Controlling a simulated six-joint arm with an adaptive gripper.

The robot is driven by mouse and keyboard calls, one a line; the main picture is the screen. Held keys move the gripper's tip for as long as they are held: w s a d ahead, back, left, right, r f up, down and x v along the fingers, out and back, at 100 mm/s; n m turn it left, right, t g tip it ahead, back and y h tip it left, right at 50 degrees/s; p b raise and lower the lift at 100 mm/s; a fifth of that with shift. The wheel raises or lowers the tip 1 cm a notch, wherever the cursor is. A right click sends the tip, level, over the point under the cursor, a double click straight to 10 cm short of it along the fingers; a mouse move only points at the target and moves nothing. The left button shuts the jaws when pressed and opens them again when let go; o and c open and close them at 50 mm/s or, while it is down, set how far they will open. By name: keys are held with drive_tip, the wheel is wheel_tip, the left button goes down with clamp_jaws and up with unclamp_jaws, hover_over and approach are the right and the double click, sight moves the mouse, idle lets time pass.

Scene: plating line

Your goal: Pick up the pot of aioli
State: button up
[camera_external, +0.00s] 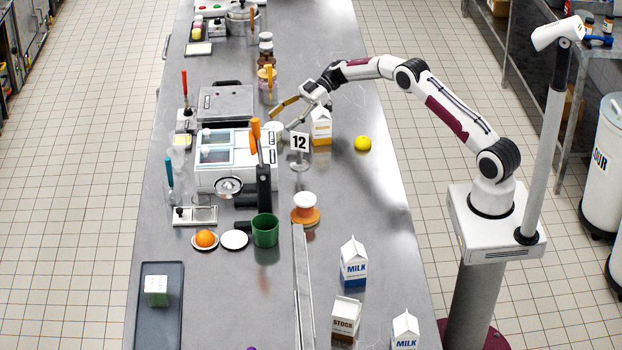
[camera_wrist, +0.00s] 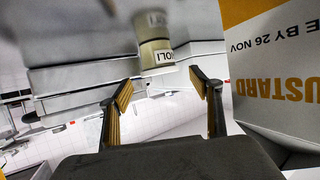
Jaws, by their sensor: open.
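The pot of aioli (camera_wrist: 155,47) is a small cream pot in the wrist view, with a white label showing the letters "OLI". It lies beyond and between my fingertips, apart from them. In the external view a small cream pot (camera_external: 276,129), probably the same one, stands just below my gripper (camera_external: 281,119), partly hidden by it and by nearby things. My gripper also shows in the wrist view (camera_wrist: 160,80), with its two fingers spread and nothing between them.
A custard carton (camera_wrist: 272,70) stands close beside my right finger in the wrist view; it shows in the external view (camera_external: 321,128). A number 12 sign (camera_external: 299,143), a white machine (camera_external: 220,172) and a yellow ball (camera_external: 363,143) are near.

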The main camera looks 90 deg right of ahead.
sight(277, 125)
drive_tip(key=shift+f+x, duration=0.25)
drive_tip(key=shift+x, duration=1.35)
drive_tip(key=shift+s, duration=0.1)
drive_tip(key=c, duration=1.2)
